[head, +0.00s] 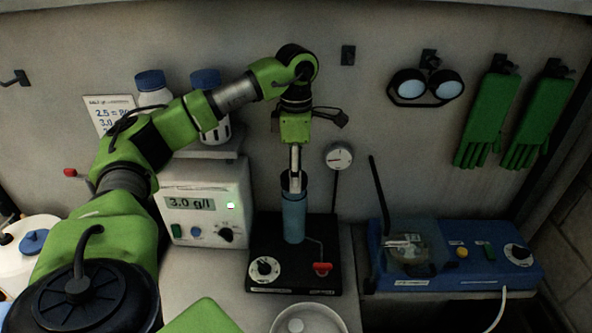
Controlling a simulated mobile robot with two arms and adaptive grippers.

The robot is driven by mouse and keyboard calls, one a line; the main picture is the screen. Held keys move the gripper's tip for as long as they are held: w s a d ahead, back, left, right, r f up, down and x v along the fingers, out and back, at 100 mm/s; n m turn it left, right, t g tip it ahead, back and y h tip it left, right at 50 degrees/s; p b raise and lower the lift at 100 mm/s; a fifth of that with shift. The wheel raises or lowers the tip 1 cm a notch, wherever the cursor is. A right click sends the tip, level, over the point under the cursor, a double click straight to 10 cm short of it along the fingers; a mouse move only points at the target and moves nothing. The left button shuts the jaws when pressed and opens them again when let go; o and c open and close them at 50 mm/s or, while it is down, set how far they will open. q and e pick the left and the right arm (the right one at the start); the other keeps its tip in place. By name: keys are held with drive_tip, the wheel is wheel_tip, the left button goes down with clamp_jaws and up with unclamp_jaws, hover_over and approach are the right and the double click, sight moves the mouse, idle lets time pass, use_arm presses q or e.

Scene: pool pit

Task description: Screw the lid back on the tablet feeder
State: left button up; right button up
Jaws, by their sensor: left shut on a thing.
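My left gripper (295,184) points straight down at the top of a slim upright blue cylinder (294,218). It is shut on the cylinder's top end, where the fingers overlap a dark rim. The cylinder stands over a black base unit (263,290) with a white dial and a red lever; whether it rests on the base is unclear. A pale round piece with a raised centre (306,320) is cut off at the bottom edge. I cannot tell for sure which item is the tablet feeder or its lid. My right gripper is not in view.
A white meter reading 3.0 g/l (205,203) stands left of the black base. A blue device with a clear chamber (455,253) stands to the right. Two blue-capped bottles (152,88) sit on a shelf behind my left arm. Goggles (427,85) and green gloves (487,118) hang on the wall.

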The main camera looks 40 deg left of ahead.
use_arm(q)
drive_tip(key=shift+f, duration=0.75)
drive_tip(key=shift+f+b, duration=0.2)
drive_tip(key=shift+b, duration=0.15)
idle(0.4)
idle(0.4)
drive_tip(key=shift+f, duration=0.1)
idle(0.8)
